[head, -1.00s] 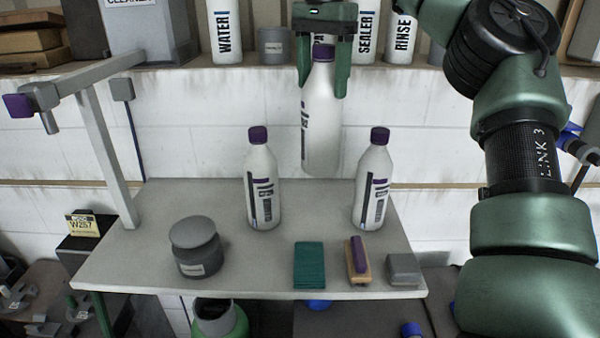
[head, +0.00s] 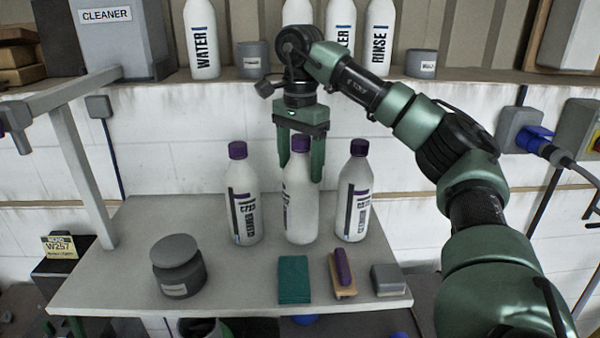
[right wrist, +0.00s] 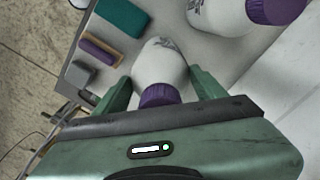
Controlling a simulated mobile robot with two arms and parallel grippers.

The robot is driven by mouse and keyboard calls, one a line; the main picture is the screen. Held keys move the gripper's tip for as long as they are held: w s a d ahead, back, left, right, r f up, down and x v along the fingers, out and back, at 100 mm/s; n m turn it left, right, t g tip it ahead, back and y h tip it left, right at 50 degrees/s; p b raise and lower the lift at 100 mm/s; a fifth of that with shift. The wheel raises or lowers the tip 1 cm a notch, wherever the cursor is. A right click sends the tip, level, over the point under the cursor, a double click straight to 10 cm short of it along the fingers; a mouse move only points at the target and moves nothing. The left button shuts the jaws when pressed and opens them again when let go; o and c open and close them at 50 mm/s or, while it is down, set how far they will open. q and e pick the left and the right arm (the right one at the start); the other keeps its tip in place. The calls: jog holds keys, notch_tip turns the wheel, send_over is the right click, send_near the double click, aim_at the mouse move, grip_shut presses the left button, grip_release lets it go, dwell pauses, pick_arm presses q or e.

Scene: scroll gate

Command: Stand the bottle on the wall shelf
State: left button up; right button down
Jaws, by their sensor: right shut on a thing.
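A white bottle with a purple cap (head: 301,215) is upright between the fingers of my right gripper (head: 300,170), which is shut on it near the neck. My left gripper is not in view.
A grey post and arm (head: 82,175) stand at the left. An upper ledge (head: 220,84) carries bottles and tubs.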

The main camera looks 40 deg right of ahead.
aim_at(300, 137)
jog(key=shift+f, duration=1.25)
jog(key=shift+c, duration=0.9)
grip_release()
jog(key=shift+r, duration=0.1)
notch_tip(300, 137, up, 12)
jog(key=shift+f, duration=0.1)
